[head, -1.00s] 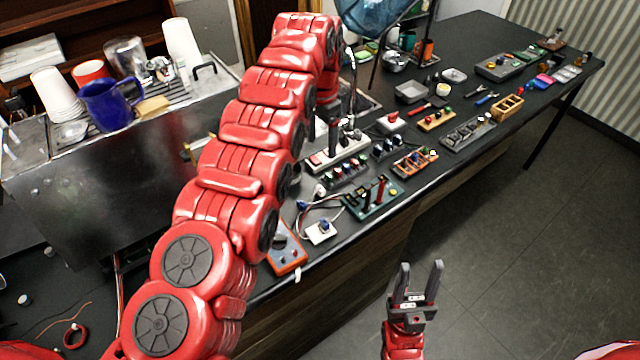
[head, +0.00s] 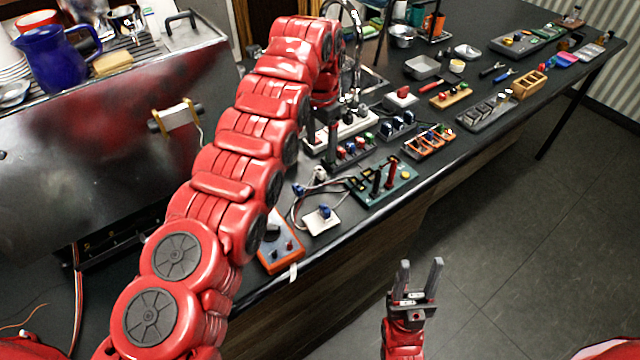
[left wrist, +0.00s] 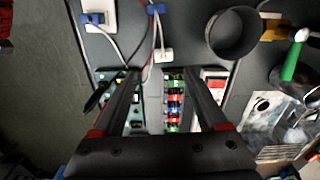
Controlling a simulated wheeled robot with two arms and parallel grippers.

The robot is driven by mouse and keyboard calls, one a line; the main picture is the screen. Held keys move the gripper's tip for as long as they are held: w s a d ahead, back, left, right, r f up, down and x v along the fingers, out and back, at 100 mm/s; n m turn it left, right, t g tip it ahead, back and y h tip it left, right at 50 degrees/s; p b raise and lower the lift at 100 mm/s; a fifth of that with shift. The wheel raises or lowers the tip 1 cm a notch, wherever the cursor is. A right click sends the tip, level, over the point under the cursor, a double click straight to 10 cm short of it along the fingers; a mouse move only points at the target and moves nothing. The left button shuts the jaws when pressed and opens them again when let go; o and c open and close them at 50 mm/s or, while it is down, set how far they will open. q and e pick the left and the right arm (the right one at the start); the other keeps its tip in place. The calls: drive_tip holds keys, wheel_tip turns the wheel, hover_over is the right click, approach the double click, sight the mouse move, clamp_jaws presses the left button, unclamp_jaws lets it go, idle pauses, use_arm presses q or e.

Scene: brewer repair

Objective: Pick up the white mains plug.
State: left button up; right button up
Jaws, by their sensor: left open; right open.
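The white mains plug (head: 319,174) lies on the dark bench with a cable, left of the coloured terminal block (head: 352,153). In the left wrist view the plug (left wrist: 163,55) shows just beyond my fingertips, between their lines, near the end of that block. My left gripper (head: 331,150) points down over the bench beside the plug; its fingers (left wrist: 160,76) are open, with nothing held between them. My right gripper (head: 422,265) is open and empty above the floor in front of the bench.
A white power strip (head: 350,128), a green board (head: 385,187) and a white block with a blue connector (head: 322,221) crowd the plug. An orange box (head: 281,254) sits near the front edge. A steel machine (head: 110,130) stands left. Loose cables lie around.

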sight(320, 170)
use_arm(q)
wheel_tip(320, 170, down, 3)
drive_tip(key=shift+w+f+p, duration=0.15)
drive_tip(key=shift+p, duration=0.55)
drive_tip(key=shift+f, duration=0.6)
drive_tip(key=shift+a+f+p, duration=0.1)
drive_tip(key=shift+f+p, duration=0.3)
drive_tip(key=shift+p, duration=0.15)
wheel_tip(320, 170, down, 3)
drive_tip(key=shift+w+f+p, duration=0.1)
drive_tip(key=shift+f+p, duration=0.1)
drive_tip(key=shift+p, duration=0.35)
drive_tip(key=shift+w+a+f, duration=0.1)
drive_tip(key=shift+f, duration=0.5)
clamp_jaws()
